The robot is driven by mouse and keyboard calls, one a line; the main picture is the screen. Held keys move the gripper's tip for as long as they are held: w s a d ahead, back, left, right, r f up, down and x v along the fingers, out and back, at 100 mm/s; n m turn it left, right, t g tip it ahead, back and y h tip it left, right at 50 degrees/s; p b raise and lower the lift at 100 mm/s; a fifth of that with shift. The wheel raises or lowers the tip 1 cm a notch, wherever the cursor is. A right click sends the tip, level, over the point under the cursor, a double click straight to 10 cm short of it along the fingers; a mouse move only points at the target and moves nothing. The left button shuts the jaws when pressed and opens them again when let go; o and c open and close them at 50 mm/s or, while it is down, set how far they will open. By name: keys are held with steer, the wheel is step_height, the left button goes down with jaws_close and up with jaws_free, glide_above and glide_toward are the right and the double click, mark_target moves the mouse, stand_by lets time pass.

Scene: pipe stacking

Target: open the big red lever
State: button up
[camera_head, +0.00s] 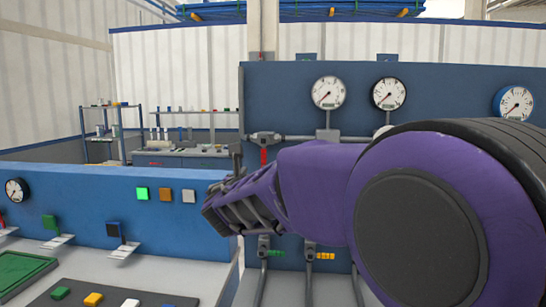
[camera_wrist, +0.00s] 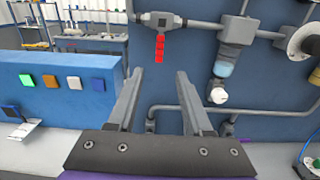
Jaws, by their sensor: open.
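The big red lever (camera_wrist: 159,48) hangs straight down from a dark valve on a horizontal grey pipe, in the upper middle of the wrist view. It also shows in the head view (camera_head: 263,156), just left of my purple arm. My gripper (camera_wrist: 160,78) is open and empty. Its two grey fingers point toward the blue panel, with the lever in line with the gap and beyond the fingertips. I see no contact. In the head view my arm covers much of the panel, and the fingers are hard to make out.
A grey pipe fitting with a pale blue part (camera_wrist: 222,68) hangs right of the lever. A low blue console (camera_head: 110,205) with coloured buttons stands at left. Round gauges (camera_head: 329,92) sit on the panel above. Green (camera_head: 272,253) and yellow (camera_head: 325,256) handles are lower down.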

mark_target(264, 158)
steer(key=w+p, duration=0.1)
steer(key=w, duration=0.4)
steer(key=w+p, duration=0.1)
steer(key=w, duration=0.5)
steer(key=w+p, duration=0.1)
steer(key=w, duration=0.5)
steer(key=shift+d, duration=0.3)
steer(key=shift+c, duration=0.3)
jaws_close()
stand_by(0.3)
